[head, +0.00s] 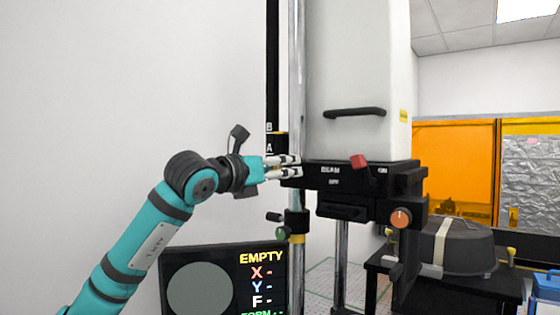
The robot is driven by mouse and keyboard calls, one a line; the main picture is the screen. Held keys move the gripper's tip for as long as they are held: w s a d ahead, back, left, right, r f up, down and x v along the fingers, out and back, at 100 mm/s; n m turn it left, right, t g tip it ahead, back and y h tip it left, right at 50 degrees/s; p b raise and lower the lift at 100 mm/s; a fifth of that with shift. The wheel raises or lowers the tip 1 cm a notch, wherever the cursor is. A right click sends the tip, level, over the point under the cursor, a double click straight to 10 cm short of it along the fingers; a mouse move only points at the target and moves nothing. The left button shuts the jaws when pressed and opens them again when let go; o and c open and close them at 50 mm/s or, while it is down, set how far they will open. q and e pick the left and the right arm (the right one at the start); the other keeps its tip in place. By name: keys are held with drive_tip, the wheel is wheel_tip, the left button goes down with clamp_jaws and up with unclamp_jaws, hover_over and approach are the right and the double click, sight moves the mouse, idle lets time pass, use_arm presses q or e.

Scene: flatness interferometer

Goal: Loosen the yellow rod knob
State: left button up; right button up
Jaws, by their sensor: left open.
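My left gripper (298,167) reaches in from the left, level, with its fingers slightly apart. Its fingertips are at the left end of the black beam head (345,176), in front of the steel rod (297,80). I cannot tell whether they touch anything. A small yellow band (281,134) shows beside the rod just above the gripper. My right gripper is not in view.
The white housing (357,70) with a black handle stands above the beam head. A red lever (359,161) and an orange knob (401,217) are on the head. A display (225,280) reads EMPTY below my arm. A grey round case (443,247) stands at right.

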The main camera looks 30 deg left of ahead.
use_arm(q)
drive_tip(key=shift+w, duration=0.3)
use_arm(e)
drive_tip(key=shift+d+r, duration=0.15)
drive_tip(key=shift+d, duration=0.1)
use_arm(q)
drive_tip(key=c, duration=1.2)
